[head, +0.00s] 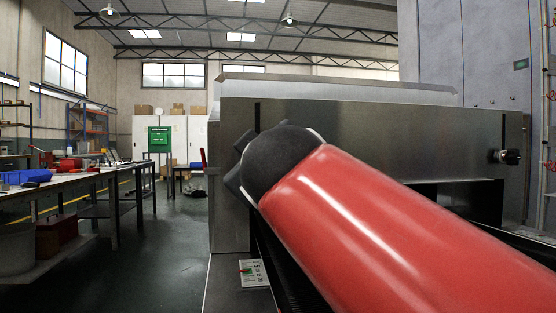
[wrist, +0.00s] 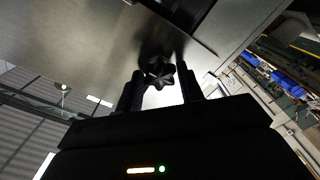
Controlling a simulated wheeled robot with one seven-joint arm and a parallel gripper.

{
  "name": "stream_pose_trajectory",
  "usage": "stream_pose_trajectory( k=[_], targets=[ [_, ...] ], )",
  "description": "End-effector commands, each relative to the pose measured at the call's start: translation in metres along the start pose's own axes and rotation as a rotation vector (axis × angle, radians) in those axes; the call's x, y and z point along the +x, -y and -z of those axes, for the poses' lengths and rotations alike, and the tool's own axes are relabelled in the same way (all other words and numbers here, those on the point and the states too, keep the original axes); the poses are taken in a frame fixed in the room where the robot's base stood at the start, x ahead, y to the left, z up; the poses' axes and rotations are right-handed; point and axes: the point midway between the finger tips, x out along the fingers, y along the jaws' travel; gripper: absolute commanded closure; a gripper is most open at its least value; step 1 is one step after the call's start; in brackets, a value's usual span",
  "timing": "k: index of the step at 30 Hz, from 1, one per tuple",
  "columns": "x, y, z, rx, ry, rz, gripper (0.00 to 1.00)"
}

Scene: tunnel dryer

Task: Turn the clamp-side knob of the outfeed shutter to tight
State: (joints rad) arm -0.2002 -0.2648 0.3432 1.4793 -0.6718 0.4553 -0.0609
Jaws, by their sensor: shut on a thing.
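A black star-shaped knob (wrist: 158,72) stands out from a bare metal panel in the wrist view. My gripper (wrist: 160,80) has one dark finger on each side of it and is shut on it. In the head view my red arm hides that knob and the fingers. The outfeed shutter (head: 370,130) looks like the wide steel plate behind my arm, with a dark slot near its left end. Another dark knob (head: 509,156) sits at its right end, apart from my gripper. I cannot tell from labels which knob is clamp-side, nor how tight either is.
A small white placard (head: 254,272) with a red mark lies low, left of my arm. A workbench (head: 70,184) with blue bins (head: 26,177) runs along the left. A green sign (head: 160,136) stands farther back. The floor (head: 170,240) between bench and machine is clear.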

Motion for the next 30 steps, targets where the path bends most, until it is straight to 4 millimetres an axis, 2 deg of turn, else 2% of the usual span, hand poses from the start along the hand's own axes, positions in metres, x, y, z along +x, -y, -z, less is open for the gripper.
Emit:
stream_pose_trajectory(
  k=[15,16,20,30],
  targets=[
    [0.0005,0.0013,-0.0017,0.020,0.004,0.002,0.85],
    [0.0005,0.0013,-0.0017,0.020,0.004,0.002,0.60],
    [0.0004,0.0010,-0.0013,0.019,0.003,0.002,0.43],
    [-0.0037,0.0002,0.0000,0.017,0.000,0.000,0.41]
  ],
)
